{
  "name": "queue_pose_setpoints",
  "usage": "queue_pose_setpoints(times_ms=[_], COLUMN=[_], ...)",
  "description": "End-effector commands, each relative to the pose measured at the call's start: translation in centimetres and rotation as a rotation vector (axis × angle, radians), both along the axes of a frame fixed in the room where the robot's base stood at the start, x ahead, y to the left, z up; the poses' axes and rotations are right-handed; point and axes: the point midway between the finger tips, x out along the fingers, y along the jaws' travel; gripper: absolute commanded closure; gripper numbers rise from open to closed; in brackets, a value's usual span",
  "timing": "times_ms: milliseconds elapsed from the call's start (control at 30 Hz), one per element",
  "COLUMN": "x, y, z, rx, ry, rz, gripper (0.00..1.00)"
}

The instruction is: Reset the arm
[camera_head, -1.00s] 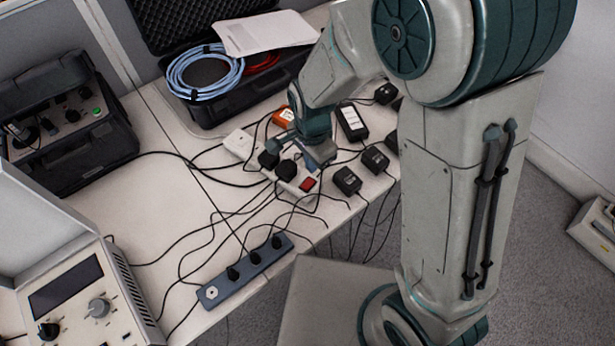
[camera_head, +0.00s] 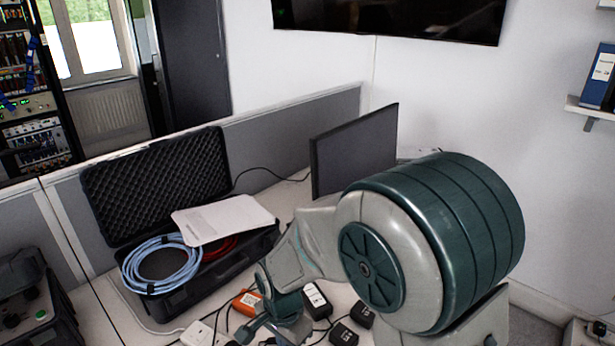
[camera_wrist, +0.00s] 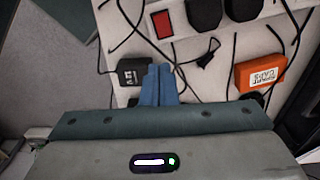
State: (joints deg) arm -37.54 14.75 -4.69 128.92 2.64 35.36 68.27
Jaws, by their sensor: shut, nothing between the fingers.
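My gripper (camera_wrist: 159,70) shows in the wrist view with its two blue fingers pressed together and nothing between them. It is over the desk, between a black power adapter (camera_wrist: 129,72) on the left and an orange box (camera_wrist: 259,73) on the right. In the head view my arm reaches down over the desk, and the fingertips are hard to make out there. The orange box also shows in the head view (camera_head: 246,303), left of several black adapters (camera_head: 316,298).
An open black case (camera_head: 205,278) holds blue cable (camera_head: 160,265), with papers (camera_head: 222,219) on it. A dark monitor (camera_head: 354,152) stands behind my arm. Loose black cables and a red switch (camera_wrist: 162,24) lie near the gripper. Grey partitions (camera_head: 290,122) edge the desk.

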Motion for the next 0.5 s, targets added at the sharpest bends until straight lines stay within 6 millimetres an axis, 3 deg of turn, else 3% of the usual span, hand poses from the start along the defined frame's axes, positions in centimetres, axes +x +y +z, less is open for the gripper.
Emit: queue_pose_setpoints(times_ms=[233,500], x=[0.0,-3.2], y=[-7.5,-15.2], z=[6.6,12.0], rx=[0.032,-0.003], ry=[-0.079,-0.175], rz=[0.183,0.412], gripper=[1.00,1.00])
